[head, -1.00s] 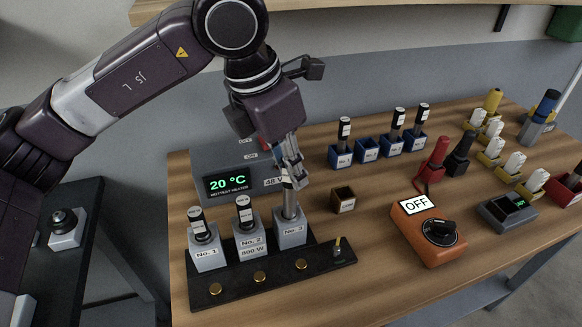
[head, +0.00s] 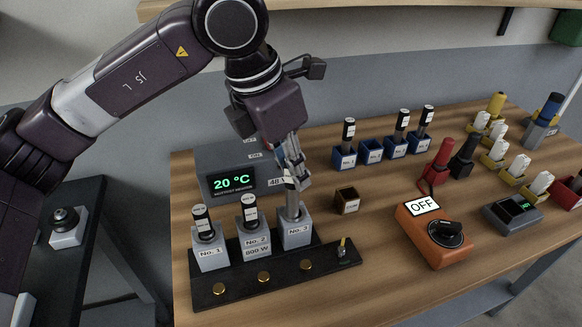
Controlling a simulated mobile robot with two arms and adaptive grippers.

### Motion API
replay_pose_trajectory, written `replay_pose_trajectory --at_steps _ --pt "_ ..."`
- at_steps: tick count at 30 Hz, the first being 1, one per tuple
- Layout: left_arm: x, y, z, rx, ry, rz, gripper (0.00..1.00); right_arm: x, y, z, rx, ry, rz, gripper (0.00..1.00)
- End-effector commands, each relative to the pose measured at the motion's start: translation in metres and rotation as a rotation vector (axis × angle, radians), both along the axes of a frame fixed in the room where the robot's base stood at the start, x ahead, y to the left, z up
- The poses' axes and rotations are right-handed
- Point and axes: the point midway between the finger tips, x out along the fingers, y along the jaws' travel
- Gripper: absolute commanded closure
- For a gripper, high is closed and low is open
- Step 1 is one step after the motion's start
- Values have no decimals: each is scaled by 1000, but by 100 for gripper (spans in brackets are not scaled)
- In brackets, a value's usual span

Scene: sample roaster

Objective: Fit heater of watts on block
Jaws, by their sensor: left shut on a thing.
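My left gripper (head: 294,178) is shut on a heater (head: 292,205), a slim metal rod with a light label, upright at the grey block No. 3 (head: 295,236). The rod's lower end is hidden in or behind the block's top; I cannot tell how deep it sits. Block No. 2 (head: 254,246), with an 800 W tag, and block No. 1 (head: 210,258) each hold a black-topped heater. All stand on a black base (head: 240,291) with brass knobs. My right gripper is not in view.
A grey meter reading 20 °C (head: 232,182) stands behind the blocks. Blue holders (head: 370,152), some with heaters, line the back. A small brown box (head: 347,200) and an orange switch box reading OFF (head: 436,238) stand to the right. Bare wood lies in front.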

Motion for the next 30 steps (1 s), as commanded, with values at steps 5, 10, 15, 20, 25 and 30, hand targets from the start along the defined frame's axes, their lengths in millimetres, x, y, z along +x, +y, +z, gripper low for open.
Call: replay_pose_trajectory --at_steps 5,10,15,20,25,30 --pt "-1 2 -16 9 3 1 100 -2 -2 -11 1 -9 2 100" --pt "-1 3 -23 12 5 2 100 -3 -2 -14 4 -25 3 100" --pt "-1 3 -26 13 7 2 100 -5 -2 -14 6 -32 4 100" --pt "-1 4 -24 13 7 2 100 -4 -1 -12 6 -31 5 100" --pt "-1 4 -15 12 6 3 100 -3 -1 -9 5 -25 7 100" --pt "0 3 -6 11 5 3 100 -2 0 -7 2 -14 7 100"
